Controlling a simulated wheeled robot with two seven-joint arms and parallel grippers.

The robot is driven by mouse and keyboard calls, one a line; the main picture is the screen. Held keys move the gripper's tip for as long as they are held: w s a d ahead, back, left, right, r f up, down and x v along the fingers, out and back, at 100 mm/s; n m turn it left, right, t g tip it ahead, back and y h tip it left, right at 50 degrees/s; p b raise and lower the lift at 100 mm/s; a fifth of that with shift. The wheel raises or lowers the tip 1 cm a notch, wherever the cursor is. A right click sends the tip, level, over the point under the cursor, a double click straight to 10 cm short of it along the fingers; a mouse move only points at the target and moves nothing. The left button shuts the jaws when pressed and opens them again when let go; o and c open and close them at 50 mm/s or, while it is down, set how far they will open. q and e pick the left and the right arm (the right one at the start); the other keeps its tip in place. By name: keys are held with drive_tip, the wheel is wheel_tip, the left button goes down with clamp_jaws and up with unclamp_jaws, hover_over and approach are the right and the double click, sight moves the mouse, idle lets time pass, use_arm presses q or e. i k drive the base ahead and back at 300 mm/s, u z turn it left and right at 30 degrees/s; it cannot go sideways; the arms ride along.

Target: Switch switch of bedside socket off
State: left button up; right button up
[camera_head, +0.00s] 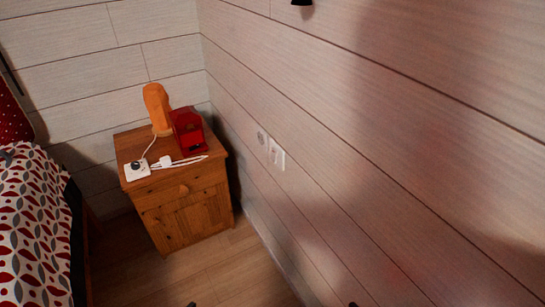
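A white box with a dark round spot (137,169) lies at the front left of the wooden bedside table's top, with a white cable by it. A white plate (277,154) is fixed on the right wall beside the table, with a small round fitting (261,138) next to it. I cannot tell which of these is the bedside socket, and switch positions are too small to read. Small dark tips at the bottom edge may be my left gripper (192,304) and my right gripper (353,304). Both are well apart from the table and the wall plate.
The bedside table (185,200) stands in the corner, bearing an orange lamp-like object (157,108) and a red box (189,130). A bed with a patterned cover (32,225) is at left. Wooden floor (225,270) is free before the table.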

sight(274, 156)
drive_tip(key=u, duration=0.5)
drive_tip(key=k, duration=0.55)
drive_tip(key=u, duration=0.55)
drive_tip(key=i, duration=0.9)
drive_tip(key=z, duration=1.25)
drive_tip(key=i, duration=0.5)
drive_tip(key=z, duration=0.55)
